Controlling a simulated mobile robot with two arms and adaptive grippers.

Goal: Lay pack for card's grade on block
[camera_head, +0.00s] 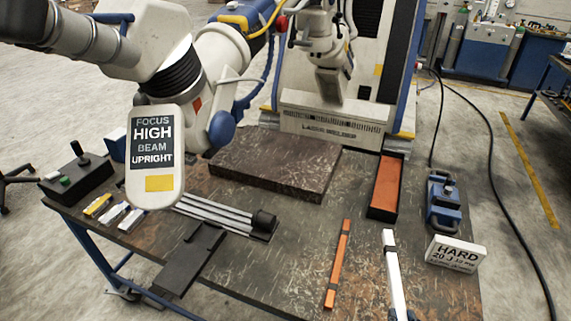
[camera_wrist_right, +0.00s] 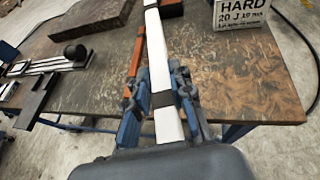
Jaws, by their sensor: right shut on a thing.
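My right gripper (camera_wrist_right: 158,84) is shut on a white pack (camera_wrist_right: 155,48), a long bar with dark bands. In the head view the white pack (camera_head: 391,262) runs up from the bottom edge, where little of the gripper (camera_head: 402,314) shows. An orange pack (camera_head: 338,262) with dark bands lies on the table to its left. The card (camera_head: 456,253) reads HARD, 20 J, with smaller text hard to read. A large dark brown block (camera_head: 275,165) lies at mid-table. My left gripper is not in view.
An orange-topped dark box (camera_head: 384,186) and a blue device (camera_head: 443,203) stand right of the block. Grey rods (camera_head: 213,213) lie below the block. The table (camera_head: 285,275) front is partly clear.

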